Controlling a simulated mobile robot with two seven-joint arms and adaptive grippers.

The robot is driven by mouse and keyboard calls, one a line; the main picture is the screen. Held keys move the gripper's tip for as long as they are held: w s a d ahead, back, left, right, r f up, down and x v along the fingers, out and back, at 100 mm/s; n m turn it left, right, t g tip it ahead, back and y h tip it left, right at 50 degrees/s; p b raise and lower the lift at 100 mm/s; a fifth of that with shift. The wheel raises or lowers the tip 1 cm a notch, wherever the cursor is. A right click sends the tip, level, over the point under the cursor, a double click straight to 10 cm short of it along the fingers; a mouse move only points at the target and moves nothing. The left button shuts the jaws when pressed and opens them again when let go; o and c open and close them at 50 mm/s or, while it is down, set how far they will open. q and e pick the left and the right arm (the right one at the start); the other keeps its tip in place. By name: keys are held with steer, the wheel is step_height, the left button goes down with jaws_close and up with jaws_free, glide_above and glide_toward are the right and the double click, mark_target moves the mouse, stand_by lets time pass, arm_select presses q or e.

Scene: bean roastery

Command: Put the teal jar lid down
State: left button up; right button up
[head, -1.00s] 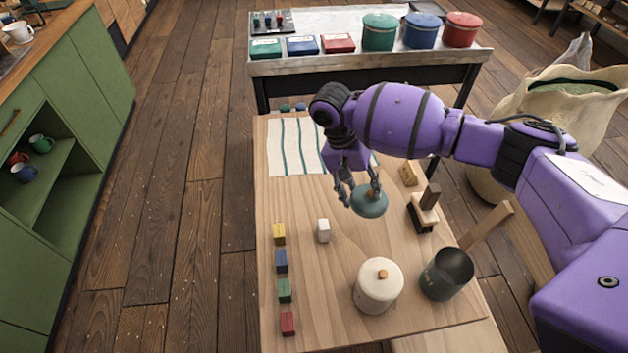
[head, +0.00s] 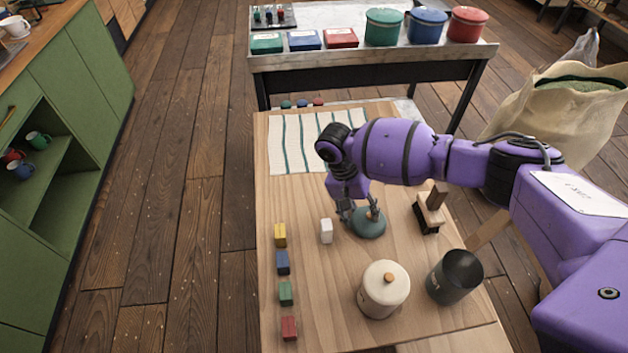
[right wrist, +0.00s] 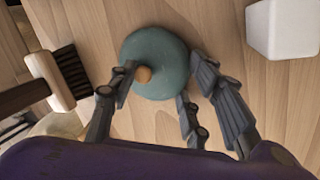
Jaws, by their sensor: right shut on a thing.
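The teal jar lid (head: 366,226), round with a small wooden knob, is at the middle of the wooden table, very low over the top or touching it; I cannot tell which. My right gripper (head: 359,213) comes down from above and is shut on the lid. In the right wrist view the lid (right wrist: 155,48) lies between the fingers of the gripper (right wrist: 160,78), with one finger close against the knob. My left gripper is not in view.
A cream jar (head: 383,291) and a dark cup (head: 455,278) stand nearer me. A brush (head: 429,212) is to the lid's right, a white block (head: 326,231) to its left. Small coloured blocks line the left edge. A striped cloth (head: 300,142) lies at the back.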

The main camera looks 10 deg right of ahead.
steer(key=shift+f, duration=0.1)
steer(key=shift+s+f, duration=0.2)
steer(key=shift+f, duration=0.3)
steer(key=o, duration=0.8)
steer(key=shift+f, duration=0.1)
steer(key=shift+o, duration=1.4)
steer(key=shift+w+f, duration=0.1)
steer(key=shift+r, duration=0.4)
steer(key=p+v, duration=0.1)
steer(key=v, duration=1.1)
steer(key=shift+r, duration=0.4)
steer(key=shift+w, duration=0.15)
